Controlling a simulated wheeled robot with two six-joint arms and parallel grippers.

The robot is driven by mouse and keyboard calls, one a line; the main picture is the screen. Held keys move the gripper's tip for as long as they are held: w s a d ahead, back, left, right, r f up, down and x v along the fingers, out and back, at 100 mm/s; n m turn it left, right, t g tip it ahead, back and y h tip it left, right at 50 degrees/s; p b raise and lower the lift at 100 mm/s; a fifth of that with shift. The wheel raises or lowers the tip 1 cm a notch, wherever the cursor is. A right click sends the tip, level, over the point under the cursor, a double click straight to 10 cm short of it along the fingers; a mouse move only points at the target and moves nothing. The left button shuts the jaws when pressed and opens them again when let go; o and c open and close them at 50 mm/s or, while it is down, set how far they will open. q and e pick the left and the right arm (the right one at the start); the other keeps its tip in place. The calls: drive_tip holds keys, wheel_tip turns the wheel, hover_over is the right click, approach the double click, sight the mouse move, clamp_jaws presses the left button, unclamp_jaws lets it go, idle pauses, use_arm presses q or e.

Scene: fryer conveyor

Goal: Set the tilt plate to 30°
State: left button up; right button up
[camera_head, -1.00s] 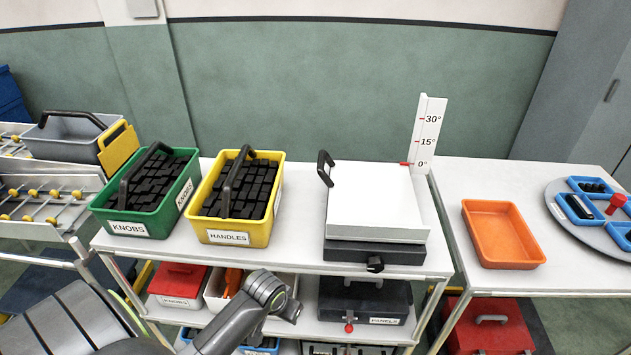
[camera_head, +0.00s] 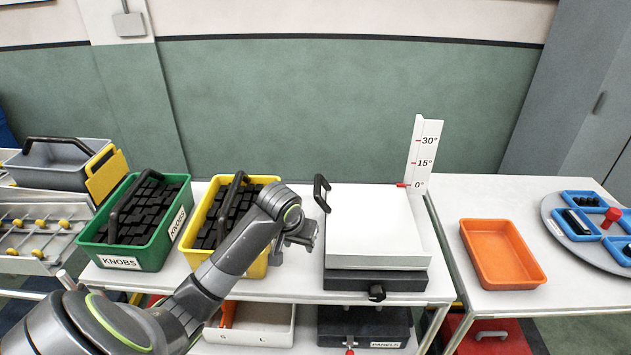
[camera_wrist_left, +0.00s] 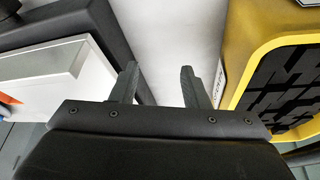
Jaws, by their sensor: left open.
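The tilt plate (camera_head: 370,222) is a white slab lying flat on a dark base (camera_head: 350,280). A black handle (camera_head: 321,192) stands at its left edge and a dark knob (camera_head: 377,293) is on the front of the base. The angle scale (camera_head: 424,150) stands upright at its back right, marked 0°, 15° and 30°. A red pointer (camera_head: 403,185) is at 0°. My left gripper (camera_head: 304,236) is open and empty, just left of the plate. In the left wrist view, its fingers (camera_wrist_left: 160,82) are apart above the white tabletop, between plate and yellow bin. My right gripper is out of view.
An orange tray (camera_head: 503,254) and a round grey tray with blue boxes (camera_head: 583,252) are on the right table. Lower shelves hold boxes.

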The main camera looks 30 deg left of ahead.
use_arm(q)
drive_tip(key=w+a+r+n, duration=0.2)
drive_tip(key=w+a+r, duration=0.2)
drive_tip(key=w+r, duration=0.65)
drive_tip(key=n+t, duration=0.1)
drive_tip(key=n, duration=0.1)
approach(317, 184)
drive_tip(key=p+x, duration=0.2)
drive_tip(key=x, duration=0.5)
drive_tip(key=shift+a+p, duration=0.1)
drive_tip(key=shift+p, duration=0.25)
drive_tip(key=shift+x, duration=0.9)
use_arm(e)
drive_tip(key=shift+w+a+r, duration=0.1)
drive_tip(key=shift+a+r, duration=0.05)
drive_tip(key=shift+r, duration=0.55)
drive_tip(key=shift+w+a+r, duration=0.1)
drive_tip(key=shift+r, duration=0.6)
use_arm(q)
clamp_jaws()
